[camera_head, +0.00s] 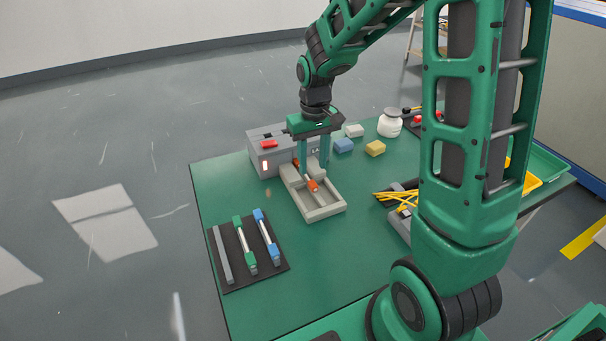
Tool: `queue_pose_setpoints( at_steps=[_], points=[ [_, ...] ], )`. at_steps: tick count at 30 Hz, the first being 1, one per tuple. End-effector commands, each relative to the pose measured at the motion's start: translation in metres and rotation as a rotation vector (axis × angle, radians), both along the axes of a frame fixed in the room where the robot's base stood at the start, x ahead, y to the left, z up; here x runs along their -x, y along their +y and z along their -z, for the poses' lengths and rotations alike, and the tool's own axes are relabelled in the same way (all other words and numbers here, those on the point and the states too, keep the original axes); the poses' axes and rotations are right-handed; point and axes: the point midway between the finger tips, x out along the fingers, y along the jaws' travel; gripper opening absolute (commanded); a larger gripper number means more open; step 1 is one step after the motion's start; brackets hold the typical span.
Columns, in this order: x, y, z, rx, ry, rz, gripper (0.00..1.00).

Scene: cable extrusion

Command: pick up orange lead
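The orange lead (313,185) lies in a grey open tray (327,211) on the green table. Its two ends are orange with a lighter middle, which is partly hidden by my gripper's fingers. My gripper (313,169) points down over the tray, around the far part of the lead. Its two green fingers stand well apart, one on each side, and look open. I cannot tell whether the fingertips touch the lead or the tray.
A grey box (268,159) with a red switch stands close behind the tray. A dark rack (256,274) with green-ended and blue-ended leads lies front left. Blue (343,145) and yellow (375,148) blocks and a white jar (389,124) stand behind right. Yellow cables (393,196) lie right.

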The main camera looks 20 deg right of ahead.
Motion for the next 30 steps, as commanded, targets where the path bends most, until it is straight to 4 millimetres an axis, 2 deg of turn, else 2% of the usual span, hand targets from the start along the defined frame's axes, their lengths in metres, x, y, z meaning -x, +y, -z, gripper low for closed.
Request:
queue_pose_setpoints(
  at_steps=[12, 22, 27, 30],
  points=[
    [0.01, 0.005, 0.047, 0.0, 0.003, 0.001, 0.38],
    [0.009, 0.005, 0.053, 0.0, 0.0, 0.0, 0.38],
    [0.009, 0.005, 0.052, 0.0, 0.0, 0.0, 0.0],
    [0.009, 0.005, 0.052, 0.0, 0.0, 0.0, 0.0]
  ],
)
